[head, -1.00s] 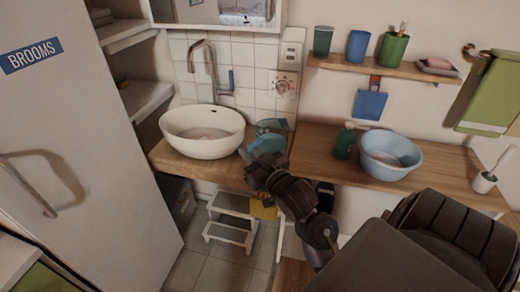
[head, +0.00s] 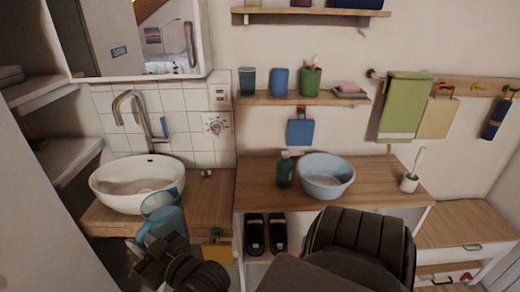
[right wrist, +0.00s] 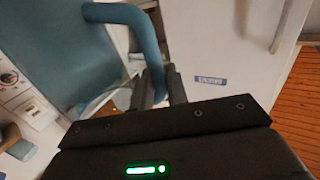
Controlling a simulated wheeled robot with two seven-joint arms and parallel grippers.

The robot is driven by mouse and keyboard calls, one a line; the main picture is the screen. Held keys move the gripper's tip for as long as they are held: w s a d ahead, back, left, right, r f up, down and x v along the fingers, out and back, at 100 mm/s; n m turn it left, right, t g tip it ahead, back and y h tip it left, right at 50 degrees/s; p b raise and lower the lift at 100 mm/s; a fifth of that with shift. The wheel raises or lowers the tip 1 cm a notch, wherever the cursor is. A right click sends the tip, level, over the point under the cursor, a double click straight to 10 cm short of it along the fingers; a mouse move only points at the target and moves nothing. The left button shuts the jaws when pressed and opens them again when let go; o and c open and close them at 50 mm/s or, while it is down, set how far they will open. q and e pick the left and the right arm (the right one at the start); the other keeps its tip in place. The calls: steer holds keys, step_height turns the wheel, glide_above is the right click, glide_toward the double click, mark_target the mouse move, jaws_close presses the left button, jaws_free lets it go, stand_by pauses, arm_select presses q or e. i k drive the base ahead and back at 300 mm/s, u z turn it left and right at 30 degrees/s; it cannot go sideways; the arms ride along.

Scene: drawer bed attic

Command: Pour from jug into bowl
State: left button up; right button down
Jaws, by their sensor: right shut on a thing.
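A translucent blue jug (head: 165,222) is at the lower left of the head view, in front of the sink counter. My right gripper (head: 143,246) is shut on its handle and holds it roughly upright. In the right wrist view, the jug's blue body (right wrist: 65,45) fills the upper left, and its handle runs down between my fingers (right wrist: 158,88). The light blue bowl (head: 326,181) stands on the wooden counter, to the right of the jug and apart from it. The jug's contents cannot be made out. My left gripper is not in view.
A dark green bottle (head: 284,170) stands just left of the bowl. A white brush holder (head: 409,182) is at the counter's right. A white basin (head: 125,188) with a tap is at the left. A shelf (head: 290,98) with cups hangs above the counter.

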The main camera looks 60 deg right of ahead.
mark_target(326, 177)
steer(key=u, duration=0.4)
steer(key=i, duration=0.7)
steer(key=z, duration=2.4)
steer(key=i, duration=0.5)
steer(key=u, duration=0.05)
